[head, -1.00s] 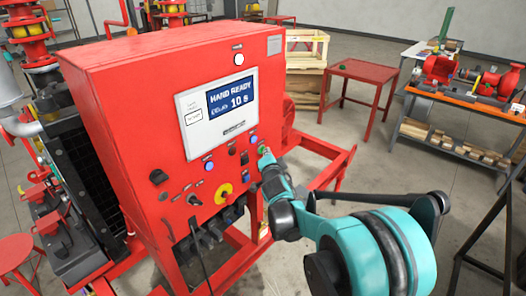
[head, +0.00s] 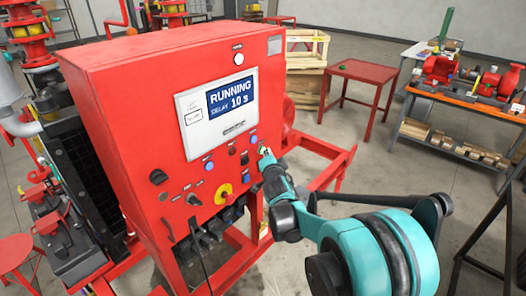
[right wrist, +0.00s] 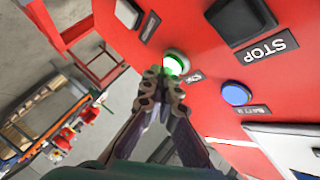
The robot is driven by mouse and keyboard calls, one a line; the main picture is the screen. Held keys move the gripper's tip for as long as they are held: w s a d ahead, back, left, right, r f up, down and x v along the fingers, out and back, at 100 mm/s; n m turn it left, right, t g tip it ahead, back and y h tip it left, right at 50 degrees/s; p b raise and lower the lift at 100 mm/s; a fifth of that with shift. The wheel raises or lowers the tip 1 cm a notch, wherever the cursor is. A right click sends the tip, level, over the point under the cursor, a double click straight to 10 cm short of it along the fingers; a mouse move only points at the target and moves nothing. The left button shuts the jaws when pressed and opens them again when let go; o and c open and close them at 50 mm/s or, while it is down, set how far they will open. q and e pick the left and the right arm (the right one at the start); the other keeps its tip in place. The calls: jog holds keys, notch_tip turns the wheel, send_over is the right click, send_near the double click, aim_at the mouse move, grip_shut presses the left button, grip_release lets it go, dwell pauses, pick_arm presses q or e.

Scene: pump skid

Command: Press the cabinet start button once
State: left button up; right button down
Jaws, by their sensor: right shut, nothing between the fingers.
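The red control cabinet (head: 140,130) stands at the centre left of the head view. Its screen (head: 232,98) reads "RUNNING" and "DELAY 10 s". The start button, a round button lit green with a metal rim, shows in the right wrist view (right wrist: 175,62), and in the head view it is at the panel's lower right (head: 264,151). My right gripper (head: 266,161) is shut and empty. Its fingertips (right wrist: 165,80) are at the button's edge and cover part of it; I cannot tell whether they touch it. My left gripper is not in view.
A black square switch (right wrist: 240,18) marked STOP and a blue button (right wrist: 236,94) sit close to the green button. A yellow-and-red knob (head: 223,193) is lower on the panel. A red table (head: 362,72) and an orange-edged workbench (head: 465,100) stand behind.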

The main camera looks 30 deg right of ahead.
jog(key=shift+s+d, duration=0.2)
jog(key=shift+s, duration=0.2)
jog(key=shift+s, duration=0.1)
jog(key=shift+s+d, duration=0.3)
jog(key=shift+s, duration=0.45)
jog(key=shift+s+d, duration=0.35)
jog(key=shift+s, duration=0.4)
jog(key=shift+s+d, duration=0.3)
jog(key=shift+s, duration=0.45)
jog(key=s+a+f+n+g+y+b, duration=0.3)
jog(key=s+a+f+n, duration=0.5)
jog(key=s, duration=0.5)
jog(key=s+a+f+n+g+y+b, duration=0.2)
jog(key=s+a+f+n+g+b, duration=0.2)
jog(key=s+a, duration=0.9)
notch_tip(320, 180, down, 6)
jog(key=n+b, duration=0.2)
jog(key=n, duration=0.2)
jog(key=shift+s+a+f+y, duration=0.15)
jog(key=shift+s+a+y, duration=0.15)
jog(key=shift+y, duration=0.1)
